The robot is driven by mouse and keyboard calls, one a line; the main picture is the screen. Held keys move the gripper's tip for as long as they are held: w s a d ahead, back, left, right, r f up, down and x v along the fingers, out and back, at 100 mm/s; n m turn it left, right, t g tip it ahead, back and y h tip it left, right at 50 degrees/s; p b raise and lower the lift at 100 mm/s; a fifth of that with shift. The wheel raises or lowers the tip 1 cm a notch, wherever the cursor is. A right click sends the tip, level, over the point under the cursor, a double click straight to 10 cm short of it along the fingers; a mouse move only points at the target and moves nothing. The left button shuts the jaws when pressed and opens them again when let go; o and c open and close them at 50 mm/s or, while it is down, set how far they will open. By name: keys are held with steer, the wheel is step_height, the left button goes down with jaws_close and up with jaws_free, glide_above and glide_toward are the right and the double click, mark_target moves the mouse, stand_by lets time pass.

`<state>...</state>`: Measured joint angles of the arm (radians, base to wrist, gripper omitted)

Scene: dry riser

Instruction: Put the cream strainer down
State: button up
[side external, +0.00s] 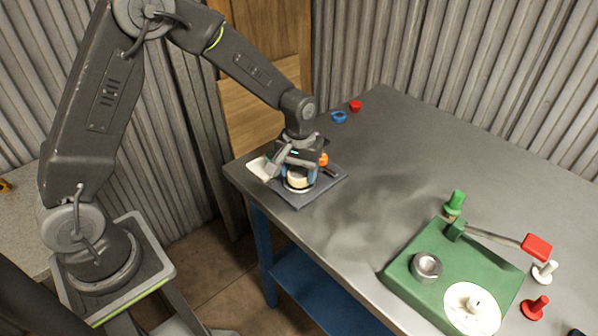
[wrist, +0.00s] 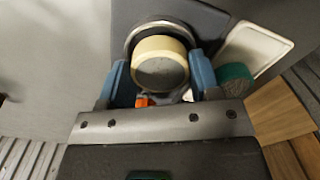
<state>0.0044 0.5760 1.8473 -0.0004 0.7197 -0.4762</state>
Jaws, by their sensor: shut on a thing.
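The cream strainer (wrist: 160,62) is a round cream-rimmed piece with a grey face. It sits between the blue fingers of my gripper (wrist: 162,80) in the wrist view. In the side view my gripper (side external: 299,172) is low over a dark blue-grey mat (side external: 306,203) at the table's left corner, shut on the strainer (side external: 298,181). A metallic ring (wrist: 133,36) shows around or just beyond the strainer. I cannot tell whether the strainer touches what is below it.
A pale tray (side external: 262,168) lies beside the gripper. A green board (side external: 405,278) with a metal cup (side external: 426,266), white disc (side external: 470,318) and red-ended lever (side external: 536,247) stands at right. Blue (side external: 339,117) and red (side external: 355,106) pieces lie at the back. The table's middle is clear.

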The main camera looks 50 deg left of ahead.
mark_target(299, 173)
steer(key=shift+f, duration=0.3)
steer(key=shift+f, duration=0.15)
steer(key=o, duration=1)
step_height(299, 173, up, 12)
steer(key=s+r+m+t, duration=0.2)
steer(key=s+r, duration=0.7)
steer(key=s, duration=0.1)
steer(key=s+r+m+t, duration=0.1)
steer(key=s+m+t, duration=0.2)
steer(key=s, duration=0.9)
steer(key=shift+s+t, duration=0.3)
